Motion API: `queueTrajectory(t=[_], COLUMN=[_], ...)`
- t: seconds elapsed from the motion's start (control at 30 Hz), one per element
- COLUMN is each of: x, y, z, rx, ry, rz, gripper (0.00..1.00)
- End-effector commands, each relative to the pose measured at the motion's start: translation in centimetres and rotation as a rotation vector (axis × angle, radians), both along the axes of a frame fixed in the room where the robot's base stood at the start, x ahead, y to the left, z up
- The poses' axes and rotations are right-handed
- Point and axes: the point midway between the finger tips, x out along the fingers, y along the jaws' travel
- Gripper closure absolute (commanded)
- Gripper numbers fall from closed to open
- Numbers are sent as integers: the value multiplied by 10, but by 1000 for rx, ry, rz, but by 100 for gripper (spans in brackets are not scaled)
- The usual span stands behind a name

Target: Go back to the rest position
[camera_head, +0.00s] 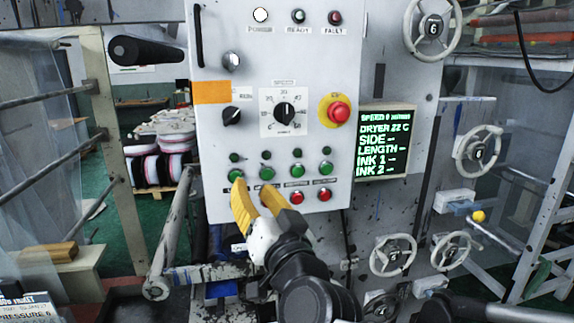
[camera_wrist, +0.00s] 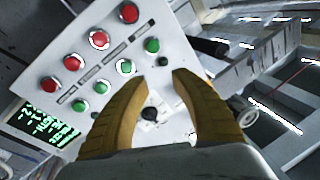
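My gripper (camera_head: 253,187) has two yellow fingers and is in front of the lower left part of a grey control panel (camera_head: 225,150). The fingers are apart, with nothing between them. In the head view their tips overlap the bottom rows of buttons, near a green button (camera_head: 236,175), and cover part of the lowest row. In the wrist view my gripper (camera_wrist: 160,78) points at the panel (camera_wrist: 60,40), with red and green buttons to the left of the fingers. A small black knob (camera_wrist: 149,114) shows in the gap. I cannot tell whether the tips touch the panel.
The panel has a red emergency knob (camera_head: 338,111), a black dial (camera_head: 284,111) and several lamps. A display (camera_head: 383,142) with green text stands at its right. Several handwheels (camera_head: 478,149) are further right. A metal rail (camera_head: 55,180) runs at the left.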

Motion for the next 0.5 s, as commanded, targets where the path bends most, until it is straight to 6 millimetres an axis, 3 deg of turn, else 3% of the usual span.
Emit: queueTrajectory(t=[0.03, 0.2, 0.4, 0.5], x=[-3, -28, -81, -110], y=[-22, -86, -174, -211], z=[-57, -176, -300, -342], rx=[-87, -327, -507, -558], ry=[63, 323, 656, 797], rz=[10, 17, -70, -123], gripper=[69, 69, 69, 69])
